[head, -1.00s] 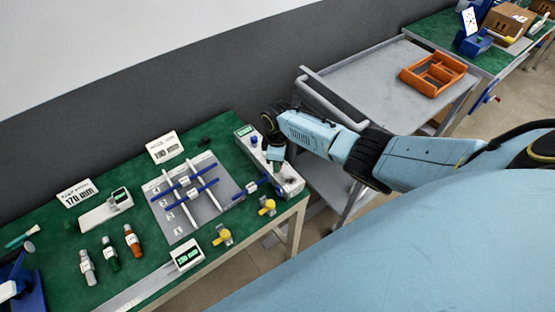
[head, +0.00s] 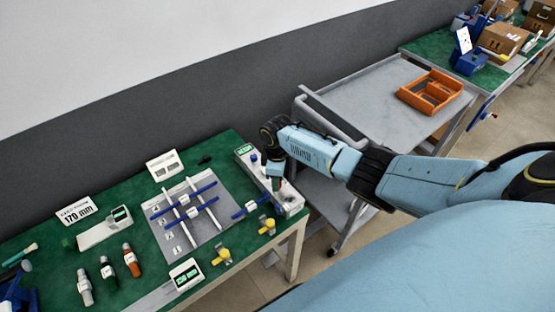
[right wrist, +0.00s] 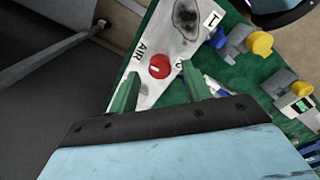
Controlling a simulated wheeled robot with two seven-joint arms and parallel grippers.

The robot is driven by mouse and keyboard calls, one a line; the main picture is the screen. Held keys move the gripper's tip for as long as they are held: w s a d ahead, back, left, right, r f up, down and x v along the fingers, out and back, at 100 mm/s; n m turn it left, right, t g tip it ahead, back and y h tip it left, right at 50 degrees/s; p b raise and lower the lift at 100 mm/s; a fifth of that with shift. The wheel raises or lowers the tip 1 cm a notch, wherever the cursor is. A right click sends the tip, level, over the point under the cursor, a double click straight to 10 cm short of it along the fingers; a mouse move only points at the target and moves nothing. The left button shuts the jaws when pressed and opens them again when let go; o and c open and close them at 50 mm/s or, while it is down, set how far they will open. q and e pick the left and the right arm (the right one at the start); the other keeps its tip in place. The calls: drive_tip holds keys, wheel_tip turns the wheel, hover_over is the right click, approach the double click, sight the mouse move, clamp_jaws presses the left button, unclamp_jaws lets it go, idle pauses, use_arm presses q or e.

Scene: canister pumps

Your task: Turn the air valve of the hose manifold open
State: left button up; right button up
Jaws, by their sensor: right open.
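The hose manifold is a long pale box (head: 244,151) at the right end of the green table in the head view. In the right wrist view its white top (right wrist: 172,42) bears the word AIR beside a round red valve knob (right wrist: 159,69). My right gripper (right wrist: 160,72) is open above the manifold. Its two green fingertips appear on either side of the red knob; I cannot tell whether they touch it. In the head view the right gripper (head: 277,180) points down at the manifold and hides part of it. My left gripper is not in view.
Yellow-handled fittings (head: 267,225) lie near the table's front edge. A grey board with blue and white bars (head: 172,235) lies left of the manifold. A grey trolley (head: 345,88) with an orange tray (head: 432,108) stands beyond my right arm.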

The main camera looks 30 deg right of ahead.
wheel_tip(320, 180, up, 12)
drive_tip(key=p, duration=0.1)
drive_tip(key=shift+f, duration=0.15)
idle(0.5)
